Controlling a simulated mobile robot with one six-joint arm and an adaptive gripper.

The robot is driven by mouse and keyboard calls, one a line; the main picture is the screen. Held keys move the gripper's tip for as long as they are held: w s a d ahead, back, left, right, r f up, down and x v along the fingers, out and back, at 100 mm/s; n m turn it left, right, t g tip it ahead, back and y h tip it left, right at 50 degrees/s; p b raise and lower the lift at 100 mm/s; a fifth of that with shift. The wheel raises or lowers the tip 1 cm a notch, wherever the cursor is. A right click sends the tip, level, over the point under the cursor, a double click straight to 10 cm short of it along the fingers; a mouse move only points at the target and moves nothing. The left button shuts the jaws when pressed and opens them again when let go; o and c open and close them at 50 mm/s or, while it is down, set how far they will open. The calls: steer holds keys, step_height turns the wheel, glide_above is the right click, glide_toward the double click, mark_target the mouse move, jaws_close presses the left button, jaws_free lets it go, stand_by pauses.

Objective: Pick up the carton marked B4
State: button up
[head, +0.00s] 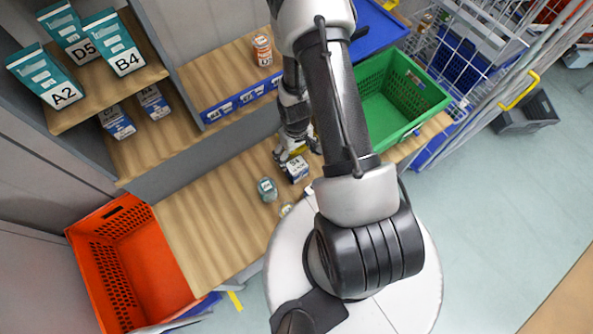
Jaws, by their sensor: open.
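The carton marked B4 (113,42) is teal and white and stands on the upper wooden shelf at the top left. It is the rightmost of a small group, beside the cartons marked D5 (68,30) and A2 (45,75). My gripper (291,157) is open and low over the wooden counter, well to the right of and below the B4 carton in the picture. A small white and blue box (298,169) is right by the fingers, its label too small to read surely. My arm hides part of the gripper.
Two blue and white boxes (118,122) stand on the lower shelf. A jar (267,189) stands on the counter (205,225). An orange tote (118,215) is at the lower left, a green crate (425,95) at the right. A grey panel divides the shelves.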

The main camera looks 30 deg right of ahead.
mark_target(296, 166)
step_height(296, 166, down, 9)
steer(key=b, duration=0.8)
steer(key=shift+f, duration=0.2)
steer(key=f+b, duration=0.4)
steer(key=f, duration=0.1)
steer(key=shift+w+d+f+b, duration=0.15)
steer(key=shift+d+b, duration=0.1)
steer(key=shift+b, duration=0.05)
steer(key=shift+c, duration=0.3)
steer(key=c, duration=1.3)
steer(key=shift+r, duration=0.2)
